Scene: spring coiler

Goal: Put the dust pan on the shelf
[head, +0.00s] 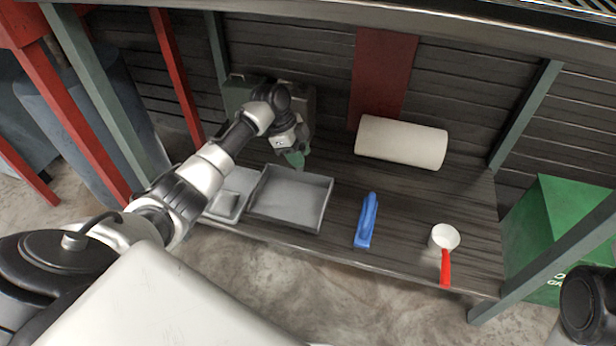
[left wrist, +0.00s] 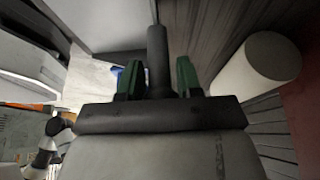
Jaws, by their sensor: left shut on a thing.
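The grey dust pan (head: 290,200) is a wide, shallow tray with raised sides, over the left part of the dark wooden shelf (head: 335,215). My left gripper (head: 294,159) is at its back edge. In the left wrist view the green fingers of my left gripper (left wrist: 158,78) are on either side of the dust pan's dark handle (left wrist: 157,50), shut on it. I cannot tell whether the pan rests on the shelf or hovers just above it. My right gripper is not in view.
A smaller grey tray (head: 226,204) is left of the pan. A blue brush (head: 367,220), a white pot (head: 444,237) with a red handle and a white roll (head: 401,142) are to the right. A grey-green box (head: 240,92) stands behind. Posts flank the shelf.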

